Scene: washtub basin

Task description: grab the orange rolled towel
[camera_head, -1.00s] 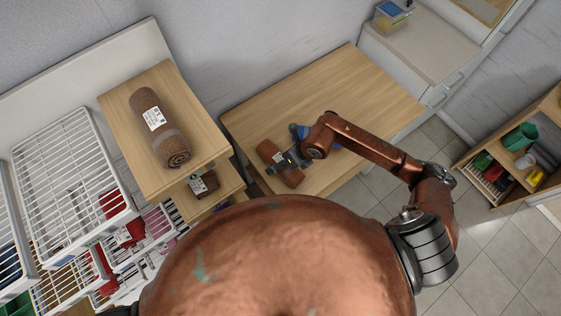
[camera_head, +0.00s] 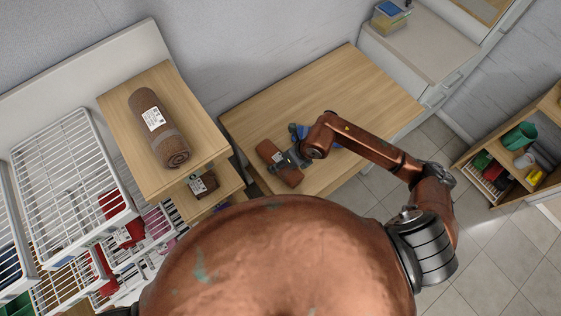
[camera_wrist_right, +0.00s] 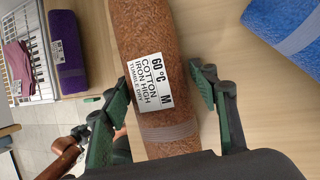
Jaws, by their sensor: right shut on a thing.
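The orange-brown rolled towel (camera_head: 266,151) lies on the wooden table. In the right wrist view the towel (camera_wrist_right: 145,30) has a white care label and a paler striped band. My right gripper (camera_head: 281,161) is over the towel's middle. Part of the towel's near end is hidden behind the gripper body. My left gripper is not in view.
A blue towel (camera_wrist_right: 287,22) lies right of the held towel, a purple one (camera_wrist_right: 66,48) to its left. A larger brown rolled towel (camera_head: 160,130) rests on the wooden shelf (camera_head: 200,120) at left. White wire baskets (camera_head: 75,180) stand far left. The table's back is clear.

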